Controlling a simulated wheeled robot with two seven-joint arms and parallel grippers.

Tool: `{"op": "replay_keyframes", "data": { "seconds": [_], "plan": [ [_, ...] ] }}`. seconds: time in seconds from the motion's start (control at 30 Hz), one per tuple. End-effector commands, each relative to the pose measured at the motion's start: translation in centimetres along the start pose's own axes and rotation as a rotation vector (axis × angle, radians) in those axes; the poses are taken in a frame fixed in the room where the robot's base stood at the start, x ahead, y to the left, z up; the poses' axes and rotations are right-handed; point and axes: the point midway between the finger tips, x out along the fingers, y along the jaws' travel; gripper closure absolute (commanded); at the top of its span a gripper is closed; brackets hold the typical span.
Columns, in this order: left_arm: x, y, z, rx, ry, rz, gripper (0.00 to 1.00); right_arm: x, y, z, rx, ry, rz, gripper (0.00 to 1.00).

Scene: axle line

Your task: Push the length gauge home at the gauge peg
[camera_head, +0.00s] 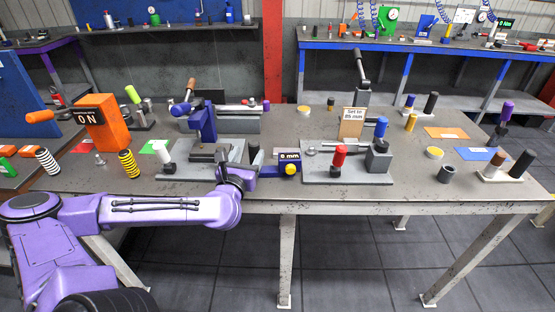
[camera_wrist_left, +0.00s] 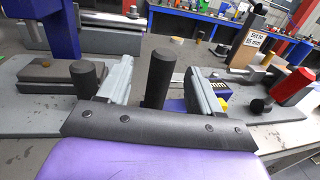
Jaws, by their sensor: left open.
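The length gauge looks to be the blue block (camera_head: 289,157) with a "0 mm" readout and a yellow part, at the table's front edge in the head view. In the left wrist view its readout (camera_wrist_left: 217,85) shows partly behind the right finger. A dark upright cylinder (camera_wrist_left: 158,78) stands between the spread fingers of my left gripper (camera_wrist_left: 160,64); whether they touch it, or whether it is the gauge's handle or the peg, I cannot tell. In the head view my left gripper (camera_head: 238,168) is open just left of the blue block. My right gripper is out of view.
A grey fixture plate (camera_head: 320,176) with a red knob (camera_head: 338,155) stands to the right. A blue press (camera_head: 203,120) stands behind my left gripper. Another dark post (camera_wrist_left: 88,78) is left of the fingers. A "Set to 85 mm" sign (camera_head: 353,115) stands behind.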

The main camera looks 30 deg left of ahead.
Motion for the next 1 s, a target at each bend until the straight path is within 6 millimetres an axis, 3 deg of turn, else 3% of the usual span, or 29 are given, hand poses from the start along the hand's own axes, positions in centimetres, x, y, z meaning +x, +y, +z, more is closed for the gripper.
{"op": "replay_keyframes", "data": {
  "seconds": [0.43, 0.73, 0.93, 1.0],
  "plan": [
    [6.0, -0.8, -0.5, 0.008, 0.003, -0.002, 0.35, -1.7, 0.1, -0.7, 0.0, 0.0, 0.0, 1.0],
    [6.8, -0.9, -0.7, 0.002, 0.004, -0.003, 0.35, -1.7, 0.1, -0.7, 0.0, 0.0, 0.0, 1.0],
    [6.8, -0.9, -0.7, 0.002, 0.004, -0.003, 1.0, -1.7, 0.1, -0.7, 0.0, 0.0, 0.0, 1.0],
    [6.8, -0.9, -0.7, 0.002, 0.004, -0.003, 1.0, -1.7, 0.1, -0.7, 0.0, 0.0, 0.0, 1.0]
  ]
}}
